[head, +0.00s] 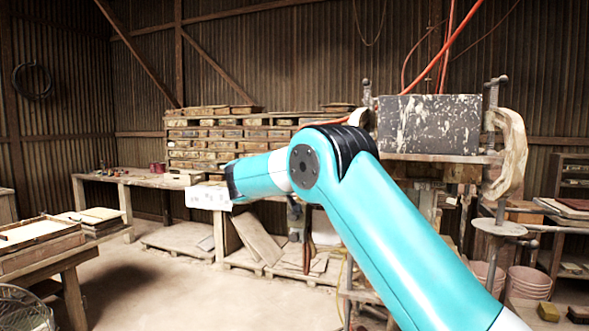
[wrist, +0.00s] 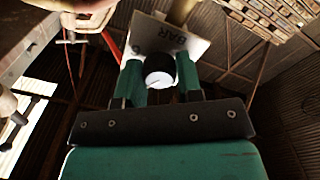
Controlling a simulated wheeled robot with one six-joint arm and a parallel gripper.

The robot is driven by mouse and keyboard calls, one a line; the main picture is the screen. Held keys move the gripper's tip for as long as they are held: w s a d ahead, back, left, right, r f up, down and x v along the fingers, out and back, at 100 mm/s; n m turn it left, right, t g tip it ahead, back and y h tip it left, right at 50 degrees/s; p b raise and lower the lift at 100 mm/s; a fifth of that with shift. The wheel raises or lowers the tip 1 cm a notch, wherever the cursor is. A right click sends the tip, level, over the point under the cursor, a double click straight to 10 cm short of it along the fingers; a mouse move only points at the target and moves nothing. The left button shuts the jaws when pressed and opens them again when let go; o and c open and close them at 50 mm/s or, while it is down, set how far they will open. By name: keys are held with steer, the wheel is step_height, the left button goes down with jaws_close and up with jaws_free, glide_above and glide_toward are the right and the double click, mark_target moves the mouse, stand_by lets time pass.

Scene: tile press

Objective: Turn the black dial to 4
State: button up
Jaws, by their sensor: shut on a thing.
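The black dial (wrist: 159,62) has a white face with a small dark mark on it. It sits on a pale plate (wrist: 188,44) that reads "BAR", with a numeral that looks like a 6 near its left side. My gripper (wrist: 160,68) is shut on the dial, one green finger on each side of it. The dial's setting cannot be read, and most of the scale is hidden by the fingers and the dial. In the head view the white plate (head: 206,197) shows beside the end of my arm; the dial and fingers are hidden there.
A grey speckled press block (head: 428,124) with clamps stands at the right. Stacked wooden trays (head: 215,135) line the back, and a bench (head: 130,179) runs at the left. A near table (head: 55,262) holds frames. Open floor (head: 160,290) lies in the middle.

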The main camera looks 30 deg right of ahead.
steer(key=o, duration=0.9)
steer(key=b+v, duration=0.7)
steer(key=v, duration=1)
steer(key=shift+s+a, duration=0.15)
steer(key=shift+a, duration=0.05)
